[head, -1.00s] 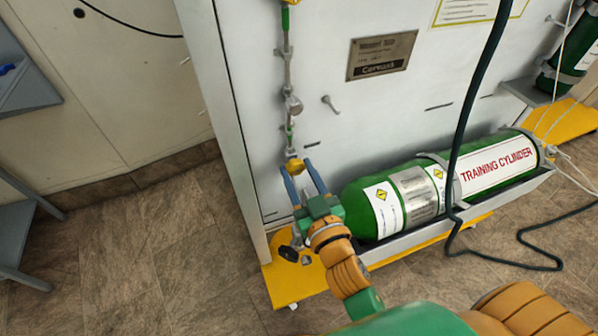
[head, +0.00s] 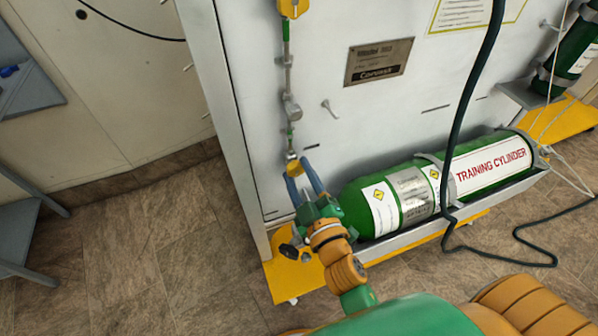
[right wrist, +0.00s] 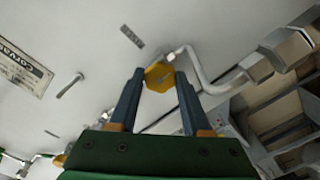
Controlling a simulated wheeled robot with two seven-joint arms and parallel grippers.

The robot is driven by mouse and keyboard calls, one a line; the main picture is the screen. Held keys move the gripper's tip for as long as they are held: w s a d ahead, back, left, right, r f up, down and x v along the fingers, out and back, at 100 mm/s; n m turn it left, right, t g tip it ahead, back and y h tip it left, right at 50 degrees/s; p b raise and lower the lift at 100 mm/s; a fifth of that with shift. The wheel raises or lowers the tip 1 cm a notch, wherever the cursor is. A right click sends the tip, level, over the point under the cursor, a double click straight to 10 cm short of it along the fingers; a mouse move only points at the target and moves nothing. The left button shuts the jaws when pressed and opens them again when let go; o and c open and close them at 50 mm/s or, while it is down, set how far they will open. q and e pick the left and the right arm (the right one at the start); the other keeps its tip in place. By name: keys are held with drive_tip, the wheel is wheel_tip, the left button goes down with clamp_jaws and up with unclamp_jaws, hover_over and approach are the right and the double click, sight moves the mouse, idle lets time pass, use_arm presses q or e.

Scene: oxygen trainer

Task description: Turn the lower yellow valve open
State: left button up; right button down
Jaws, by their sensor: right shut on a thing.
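The lower yellow valve (head: 293,168) sits low on the thin pipe run near the left edge of the white panel. My right gripper (head: 300,173) reaches up to it from below, with blue fingers on either side of it. In the right wrist view the yellow valve handle (right wrist: 160,77) lies between the two fingertips (right wrist: 160,80), which are shut on it. The fingers hide part of its sides. My left gripper is in neither view.
An upper yellow valve (head: 293,8) sits at the top of the same pipe. A green training cylinder (head: 440,188) lies in a grey cradle to the right. A dark hose (head: 466,115) hangs in front of it. Open floor (head: 150,250) is at left.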

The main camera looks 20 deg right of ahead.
drive_tip(key=shift+n, duration=0.5)
drive_tip(key=shift+c, duration=1.8)
unclamp_jaws()
